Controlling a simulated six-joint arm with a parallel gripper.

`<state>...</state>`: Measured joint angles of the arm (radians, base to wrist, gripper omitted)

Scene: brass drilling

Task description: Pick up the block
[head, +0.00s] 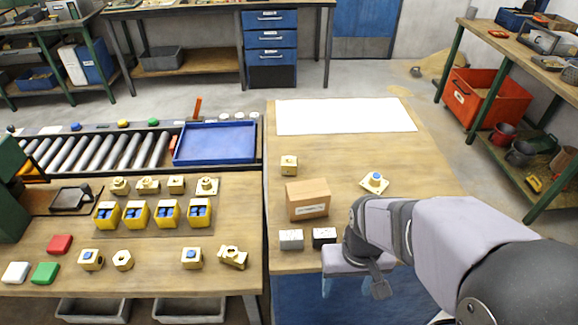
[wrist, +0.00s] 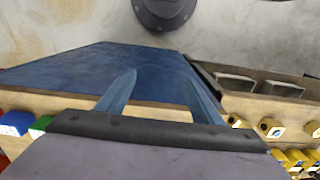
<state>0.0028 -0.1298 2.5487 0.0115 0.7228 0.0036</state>
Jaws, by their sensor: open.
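Several block-like pieces are in the head view, and I cannot tell which one is the block. A brass block (head: 289,165) stands alone on the right-hand table. A light grey block (head: 291,239) and a black block (head: 324,237) sit side by side near that table's front edge. My gripper (head: 345,288) is open and empty, just right of and nearer than the black block, in front of the table's blue front. Its two blue-grey fingers also show apart in the wrist view (wrist: 158,85), with nothing between them.
A cardboard box (head: 308,199) stands behind the grey and black blocks. A brass plate with a blue centre (head: 375,181) lies to its right, and a white sheet (head: 345,116) behind. Yellow bins (head: 107,215) and brass parts fill the left table. A blue tray (head: 215,143) sits by the rollers.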

